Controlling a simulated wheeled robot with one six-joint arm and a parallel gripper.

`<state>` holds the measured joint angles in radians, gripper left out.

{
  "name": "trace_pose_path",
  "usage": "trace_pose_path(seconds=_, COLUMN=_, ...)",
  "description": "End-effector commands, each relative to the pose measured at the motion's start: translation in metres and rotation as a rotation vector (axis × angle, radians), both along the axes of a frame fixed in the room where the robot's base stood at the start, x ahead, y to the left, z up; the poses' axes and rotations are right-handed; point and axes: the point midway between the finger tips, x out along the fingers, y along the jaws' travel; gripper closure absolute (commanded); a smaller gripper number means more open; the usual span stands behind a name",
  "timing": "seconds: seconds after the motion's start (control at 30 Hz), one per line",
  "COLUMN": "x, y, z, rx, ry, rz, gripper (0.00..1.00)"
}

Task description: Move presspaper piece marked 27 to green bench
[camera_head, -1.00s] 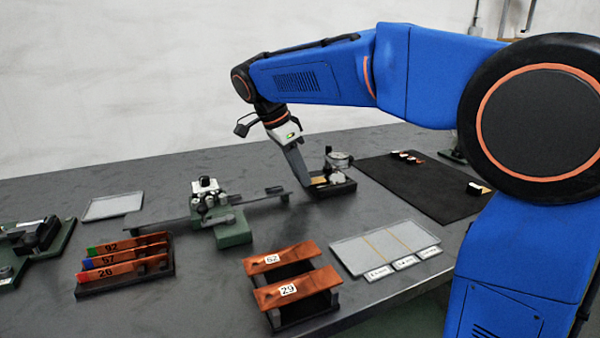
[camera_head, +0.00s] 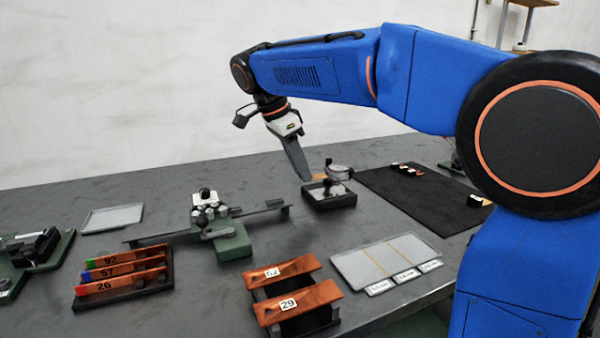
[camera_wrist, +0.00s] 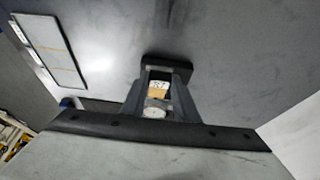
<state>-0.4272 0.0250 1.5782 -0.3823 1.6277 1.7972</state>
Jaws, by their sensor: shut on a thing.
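My gripper (camera_head: 307,178) is shut on a small tan piece (camera_head: 318,177), just above and behind the black gauge stand (camera_head: 330,199). In the wrist view the gripper (camera_wrist: 158,97) has the piece (camera_wrist: 157,93) between its fingers. A white label (camera_wrist: 159,84) on it seems to read 27, upside down in the picture. The piece is partly hidden by the fingers. I cannot pick out a green bench; green shows on a clamp fixture (camera_head: 233,246) and a device base (camera_head: 50,260) at the left.
A rack with strips marked 92, 57 and 26 (camera_head: 122,270) stands at the left. A grey divided tray (camera_head: 385,260), a black mat (camera_head: 425,205) with small pieces and a grey plate (camera_head: 112,218) lie around.

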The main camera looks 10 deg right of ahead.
Motion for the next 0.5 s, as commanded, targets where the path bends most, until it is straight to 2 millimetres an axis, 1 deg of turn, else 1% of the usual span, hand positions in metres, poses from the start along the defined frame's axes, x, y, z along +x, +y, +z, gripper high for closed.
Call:
trace_pose_path(seconds=0.3, x=0.000, y=0.000, z=0.015, rx=0.000, ry=-0.001, rz=0.000, gripper=0.92)
trace_pose_path(seconds=0.5, x=0.000, y=0.000, z=0.021, rx=0.000, ry=0.001, rz=0.001, gripper=0.92)
